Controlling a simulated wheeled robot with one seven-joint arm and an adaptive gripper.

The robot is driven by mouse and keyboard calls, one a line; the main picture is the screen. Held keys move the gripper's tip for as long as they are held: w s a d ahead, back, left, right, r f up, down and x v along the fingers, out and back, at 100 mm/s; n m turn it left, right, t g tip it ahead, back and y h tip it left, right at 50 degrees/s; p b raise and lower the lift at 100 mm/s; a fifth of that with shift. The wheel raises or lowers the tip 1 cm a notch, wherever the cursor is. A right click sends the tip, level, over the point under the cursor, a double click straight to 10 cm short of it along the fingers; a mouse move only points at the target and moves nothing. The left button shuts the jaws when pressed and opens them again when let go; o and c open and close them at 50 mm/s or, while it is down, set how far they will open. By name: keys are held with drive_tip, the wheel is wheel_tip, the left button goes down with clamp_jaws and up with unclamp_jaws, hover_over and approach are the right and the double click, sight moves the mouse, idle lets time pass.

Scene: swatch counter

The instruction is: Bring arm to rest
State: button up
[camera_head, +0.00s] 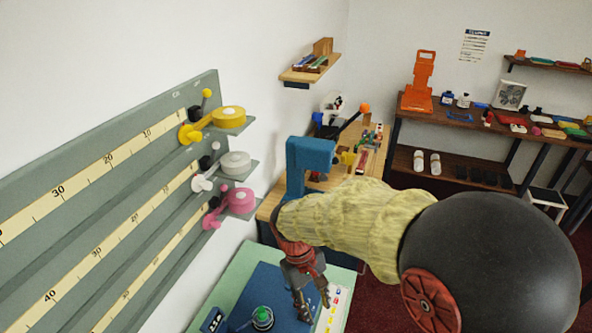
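My gripper (313,298) hangs fingers-down at the lower middle of the head view, over the green counter (237,273) and its blue mat (275,284). Its two dark fingers are spread apart, with nothing visible between them. My arm, in a yellow sleeve with a large black joint, reaches in from the lower right and hides part of the counter. A round green-topped item (262,318) stands on the mat, left of my gripper and apart from it.
A grey scale board (90,180) with yellow, white and pink sliders runs along the left wall. A wooden bench (374,165) with small items and a blue upright bracket (310,155) stands behind my arm. A dark shelf (470,128) stands at the back right.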

drive_tip(key=s+d+r+m+t+y+b, duration=0.2)
drive_tip(key=s+d+r+m+t, duration=0.4)
drive_tip(key=s+d+r, duration=0.6)
wheel_tip(320, 180, up, 3)
drive_tip(key=shift+d+r+t+y+b, duration=0.1)
drive_tip(key=shift+d+t+y+b, duration=0.25)
drive_tip(key=shift+d+t, duration=0.6)
